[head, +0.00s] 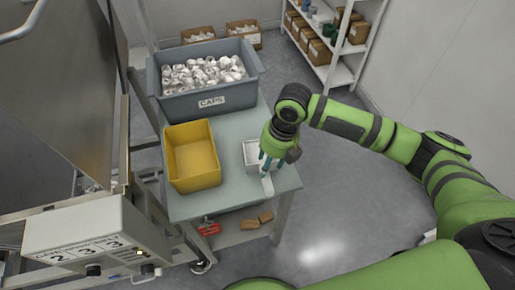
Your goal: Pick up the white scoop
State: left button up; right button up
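The white scoop (251,155) lies near the right edge of the grey-green table (230,196). Its handle (268,186) points toward the near edge. My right gripper (266,165) comes in from the right and points down over the scoop, with its teal fingers at the handle side. The gripper and wrist cover part of the scoop. I cannot tell whether the fingers touch the handle or are closed on it. My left gripper is not in view.
A grey bin (163,103) labelled CAPS, full of white caps, stands at the table's back. A yellow bin (171,182) stands left of the scoop. A metal machine (90,240) with a control box is at the left. Shelves (341,76) stand at the back right.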

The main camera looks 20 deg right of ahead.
jog(key=shift+a+f, duration=0.1)
jog(key=shift+f, duration=0.3)
jog(key=shift+s+a+f+p, duration=0.15)
jog(key=shift+a+f+p, duration=0.15)
jog(key=shift+f, duration=0.3)
jog(key=shift+s+a+f+p, duration=0.15)
jog(key=shift+f+p, duration=0.2)
jog(key=shift+f, duration=0.25)
jog(key=f, duration=0.2)
jog(key=shift+w+a+f, duration=0.2)
jog(key=shift+w+f, duration=0.05)
jog(key=shift+f, duration=0.05)
jog(key=shift+w+f, duration=0.1)
jog(key=shift+f, duration=0.3)
grip_shut()
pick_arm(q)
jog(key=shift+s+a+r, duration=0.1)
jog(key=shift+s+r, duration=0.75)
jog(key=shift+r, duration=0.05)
